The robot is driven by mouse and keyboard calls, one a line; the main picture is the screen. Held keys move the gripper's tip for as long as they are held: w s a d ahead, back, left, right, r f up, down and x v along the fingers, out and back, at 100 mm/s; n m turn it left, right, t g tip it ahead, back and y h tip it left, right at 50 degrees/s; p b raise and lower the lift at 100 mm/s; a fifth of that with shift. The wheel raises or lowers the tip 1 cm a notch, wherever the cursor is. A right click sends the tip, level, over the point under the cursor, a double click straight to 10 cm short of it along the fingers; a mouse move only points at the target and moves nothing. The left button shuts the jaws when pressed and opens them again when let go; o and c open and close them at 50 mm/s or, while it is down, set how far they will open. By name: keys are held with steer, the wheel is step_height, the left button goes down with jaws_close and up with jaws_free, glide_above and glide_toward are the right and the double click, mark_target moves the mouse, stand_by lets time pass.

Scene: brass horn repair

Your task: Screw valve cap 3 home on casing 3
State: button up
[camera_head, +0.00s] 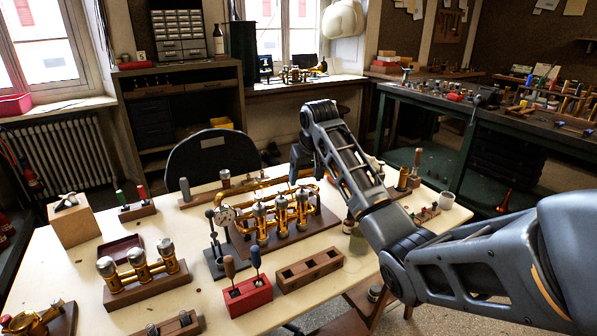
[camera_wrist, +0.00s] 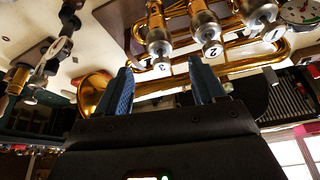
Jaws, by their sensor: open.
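The brass horn sits on a wooden board, its three valve casings in a row in the head view (camera_head: 281,210). In the wrist view, silver ends numbered 3 (camera_wrist: 159,46), 2 (camera_wrist: 206,30) and 1 (camera_wrist: 262,10) show on the casings. The end marked 3, which looks like valve cap 3, sits on casing 3 (camera_wrist: 155,15); how far it is threaded I cannot tell. My gripper (camera_wrist: 161,66) is open, its two blue fingers apart on either side of the number 3 in the picture, with no clear contact.
A dial gauge on a stand (camera_head: 225,216) is left of the horn. A wooden block with three silver-topped brass pieces (camera_head: 146,286), a red tool holder (camera_head: 248,297) and a slotted wooden block (camera_head: 310,270) stand at the front. Small jars stand near my arm.

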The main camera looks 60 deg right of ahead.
mark_target(301, 187)
steer(key=shift+x, duration=3.45)
steer(key=shift+c, duration=0.4)
steer(key=c, duration=1.2)
steer(key=shift+w+a+r+m+g+h+p, duration=0.1)
steer(key=shift+m+g+h+p, duration=0.1)
steer(key=shift+m+p, duration=0.5)
steer(key=shift+a+m+g+h+p, duration=0.1)
steer(key=shift+m+g+p, duration=0.1)
steer(key=shift+m+p, duration=0.45)
steer(key=shift+d+m+g+h, duration=0.1)
steer(key=shift+m+g+h, duration=0.25)
steer(key=shift+m, duration=0.9)
steer(key=shift+w+m+g+p, duration=0.15)
steer(key=shift+m+g+p, duration=0.2)
steer(key=shift+m, duration=0.45)
steer(key=m+g, duration=0.1)
steer(key=m, duration=0.2)
steer(key=shift+m, duration=0.3)
steer(key=shift+b, duration=0.4)
